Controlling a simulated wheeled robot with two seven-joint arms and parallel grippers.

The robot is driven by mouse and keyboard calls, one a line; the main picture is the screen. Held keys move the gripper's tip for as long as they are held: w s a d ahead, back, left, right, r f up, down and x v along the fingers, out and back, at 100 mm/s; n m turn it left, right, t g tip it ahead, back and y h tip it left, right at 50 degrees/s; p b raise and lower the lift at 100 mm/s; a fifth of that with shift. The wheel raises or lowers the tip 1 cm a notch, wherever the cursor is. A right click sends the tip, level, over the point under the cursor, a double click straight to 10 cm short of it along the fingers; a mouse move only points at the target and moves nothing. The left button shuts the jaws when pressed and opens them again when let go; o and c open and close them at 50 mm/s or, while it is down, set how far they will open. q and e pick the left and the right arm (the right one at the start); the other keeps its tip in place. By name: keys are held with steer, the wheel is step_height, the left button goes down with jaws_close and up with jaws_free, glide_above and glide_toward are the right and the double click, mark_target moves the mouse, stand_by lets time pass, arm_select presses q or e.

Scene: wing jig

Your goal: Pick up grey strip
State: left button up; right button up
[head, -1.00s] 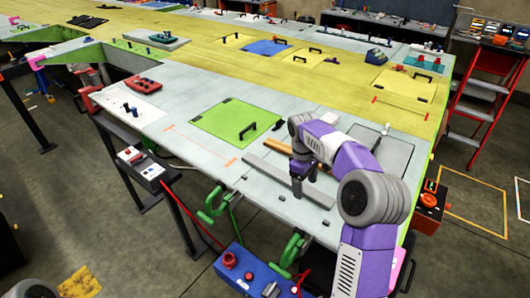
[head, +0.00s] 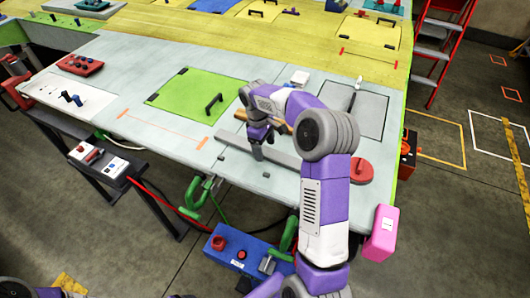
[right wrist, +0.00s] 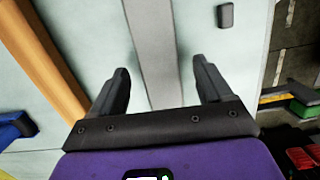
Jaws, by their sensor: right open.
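The grey strip (head: 286,160) lies flat on the pale table top near its front edge. Its middle is partly hidden by my right gripper. My right gripper (head: 259,152) points down over the strip, open and empty. In the right wrist view the strip (right wrist: 153,40) runs between the two spread fingers (right wrist: 161,72), with a gap on each side. I cannot tell how far the fingertips are above the table. My left gripper is not in view.
A wooden bar (right wrist: 48,65) lies beside the strip. A small dark block (right wrist: 226,16) is on its other side. A green panel with a handle (head: 186,92) is to the left. A red round object (head: 362,171) lies to the right. Green clamps (head: 198,193) hang on the front edge.

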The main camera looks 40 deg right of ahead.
steer(key=shift+f, duration=0.45)
steer(key=c, duration=1.3)
steer(key=shift+r, duration=0.1)
